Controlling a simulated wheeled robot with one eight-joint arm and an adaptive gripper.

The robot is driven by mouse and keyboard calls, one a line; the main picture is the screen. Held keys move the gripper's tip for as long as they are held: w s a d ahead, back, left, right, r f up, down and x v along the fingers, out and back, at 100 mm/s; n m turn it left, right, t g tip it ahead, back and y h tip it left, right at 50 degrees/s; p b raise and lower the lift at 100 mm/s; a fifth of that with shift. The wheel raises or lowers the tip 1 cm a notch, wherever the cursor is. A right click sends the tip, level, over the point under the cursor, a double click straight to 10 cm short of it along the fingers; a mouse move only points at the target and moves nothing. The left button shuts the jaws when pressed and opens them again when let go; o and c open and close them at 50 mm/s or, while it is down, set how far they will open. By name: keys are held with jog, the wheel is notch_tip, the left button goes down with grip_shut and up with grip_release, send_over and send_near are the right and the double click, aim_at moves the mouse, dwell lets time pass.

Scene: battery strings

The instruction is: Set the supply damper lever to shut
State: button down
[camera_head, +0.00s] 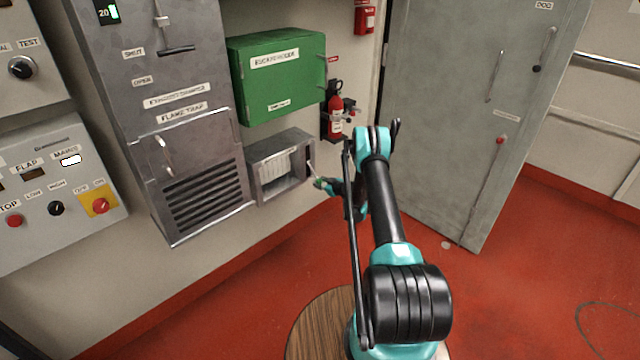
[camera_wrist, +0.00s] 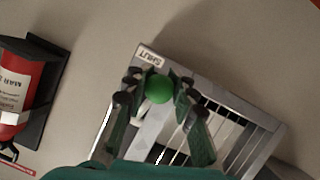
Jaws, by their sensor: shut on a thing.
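The supply damper (camera_head: 254,178) is a grey metal frame with pale slats, low on the wall in the head view; it also fills the middle of the wrist view (camera_wrist: 259,141). Its lever ends in a round green knob (camera_wrist: 159,88). The knob is close to the SHUT label (camera_wrist: 150,57) on the frame's corner. My gripper (camera_wrist: 158,84) is shut on the knob, with a finger on each side. In the head view, my gripper (camera_head: 322,183) is at the damper's right side. The fingers hide most of the lever shaft.
A red fire extinguisher (camera_head: 336,112) hangs just above my gripper, also at left in the wrist view (camera_wrist: 14,88). A green box (camera_head: 280,95) is above the damper. A grey cabinet (camera_head: 165,75) with another lever stands left. A grey door (camera_head: 480,60) is at right.

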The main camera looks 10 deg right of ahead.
jog(key=shift+s+a, duration=0.1)
jog(key=shift+a, duration=0.15)
jog(key=c, duration=1.2)
grip_release()
jog(key=shift+d, duration=0.1)
jog(key=shift+d, duration=0.1)
jog(key=shift+v, duration=3.65)
